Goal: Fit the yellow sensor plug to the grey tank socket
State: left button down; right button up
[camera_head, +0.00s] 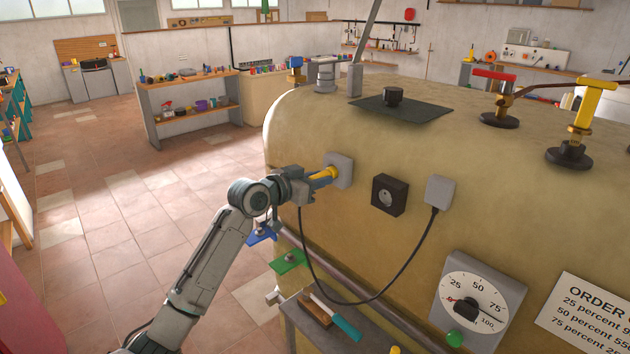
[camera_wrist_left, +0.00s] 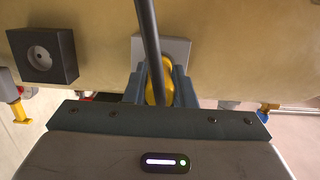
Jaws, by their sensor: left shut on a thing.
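My left gripper (camera_head: 308,182) is shut on the yellow sensor plug (camera_head: 325,174). The plug's front end meets the face of the grey tank socket (camera_head: 343,166) on the tank's curved side. I cannot tell how deep it sits. In the left wrist view the yellow plug (camera_wrist_left: 156,86) is between the fingers, with the grey socket (camera_wrist_left: 178,51) directly behind it. A black cable (camera_head: 352,302) hangs from the plug in a loop up to a grey box (camera_head: 440,190). It crosses in front of the plug in the wrist view (camera_wrist_left: 149,40). My right gripper is not in view.
A dial gauge (camera_head: 476,306) is lower right. A ledge below holds a teal-handled tool (camera_head: 341,322); a green valve handle (camera_head: 288,262) is near my arm. Open floor lies left.

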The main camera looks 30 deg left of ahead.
pick_arm(q)
jog(key=shift+w+d, duration=0.1)
jog(key=shift+w, duration=0.15)
jog(key=c, duration=1.1)
grip_release()
jog(key=shift+s, duration=0.1)
jog(key=shift+s+b, duration=0.3)
jog(key=b+v, duration=0.4)
jog(key=v, duration=0.6)
